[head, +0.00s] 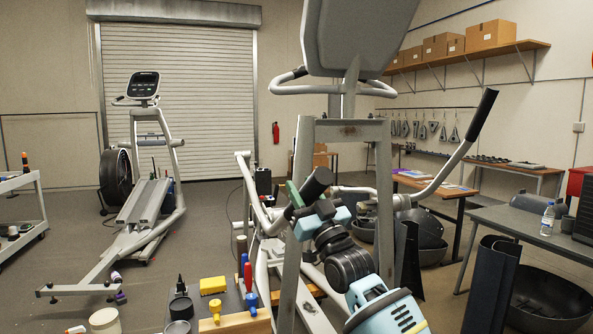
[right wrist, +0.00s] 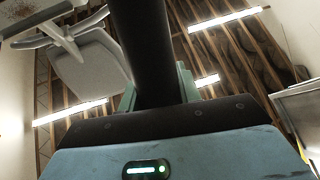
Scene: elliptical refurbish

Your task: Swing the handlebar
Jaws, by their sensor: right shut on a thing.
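The elliptical machine stands close in front of me in the head view. Its near moving handlebar ends in a black grip (head: 318,181), left of the grey upright frame (head: 345,131). My right gripper (head: 307,200) is shut around this grip, whose top sticks out above the fingers. In the right wrist view the black grip (right wrist: 145,50) rises between the jaws. The other handlebar (head: 455,160), with a black grip (head: 483,115), leans up to the right and is free. My left gripper is not in view.
A tool tray with a yellow block (head: 213,285) and several tools lies low in front. A grey table (head: 510,222) with a bottle (head: 547,219) is at right, above a black bowl (head: 550,298).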

